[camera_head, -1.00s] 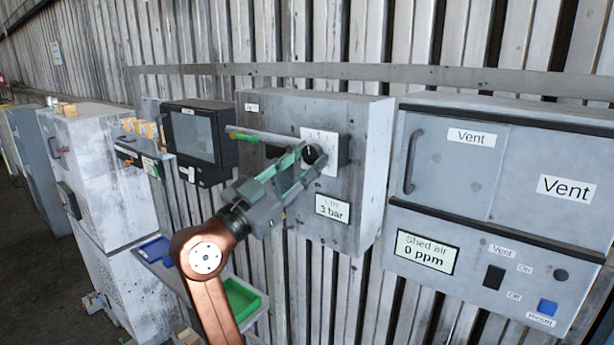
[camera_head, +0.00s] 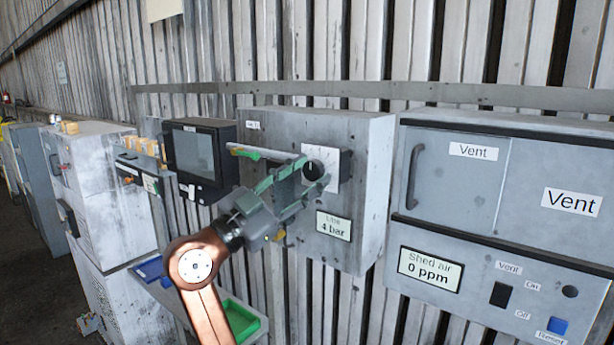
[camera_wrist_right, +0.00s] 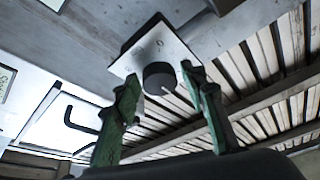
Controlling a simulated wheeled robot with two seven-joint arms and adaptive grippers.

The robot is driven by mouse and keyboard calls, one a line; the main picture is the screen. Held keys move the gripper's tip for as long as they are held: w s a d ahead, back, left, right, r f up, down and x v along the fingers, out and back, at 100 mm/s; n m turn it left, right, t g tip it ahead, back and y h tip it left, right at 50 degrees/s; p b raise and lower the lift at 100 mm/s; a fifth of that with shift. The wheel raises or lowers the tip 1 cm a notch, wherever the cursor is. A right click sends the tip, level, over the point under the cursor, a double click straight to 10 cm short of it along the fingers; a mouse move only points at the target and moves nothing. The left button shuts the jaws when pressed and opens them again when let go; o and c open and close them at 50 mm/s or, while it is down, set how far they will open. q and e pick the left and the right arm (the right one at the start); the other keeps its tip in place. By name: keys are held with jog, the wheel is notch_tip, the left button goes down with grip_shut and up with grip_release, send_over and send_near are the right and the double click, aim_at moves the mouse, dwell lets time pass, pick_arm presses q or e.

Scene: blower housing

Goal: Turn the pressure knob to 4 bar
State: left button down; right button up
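The black pressure knob (camera_head: 313,170) sits on a white square plate (camera_head: 333,155) on the front of the grey line box (camera_head: 372,150). The display (camera_head: 333,226) below it reads "4 bar". My right gripper (camera_head: 316,172) has its green fingers spread, one above and one below the knob in the head view. In the right wrist view the knob (camera_wrist_right: 158,78) lies between the fingertips (camera_wrist_right: 160,76), with a gap showing on each side. The knob's pointer and most scale marks cannot be made out. My left gripper is not in view.
A grey bar with a green part (camera_head: 245,153) crosses the box front just left of the knob. A dark screen (camera_head: 195,152) stands further left. The vent cabinet (camera_head: 480,190) with a handle (camera_head: 413,177) is to the right. A green tray (camera_head: 240,320) is below.

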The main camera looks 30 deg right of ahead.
jog(key=shift+o, duration=0.7)
jog(key=shift+a+f, duration=0.1)
jog(key=v, duration=1.1)
jog(key=shift+a, duration=0.4)
jog(key=shift+s, duration=0.1)
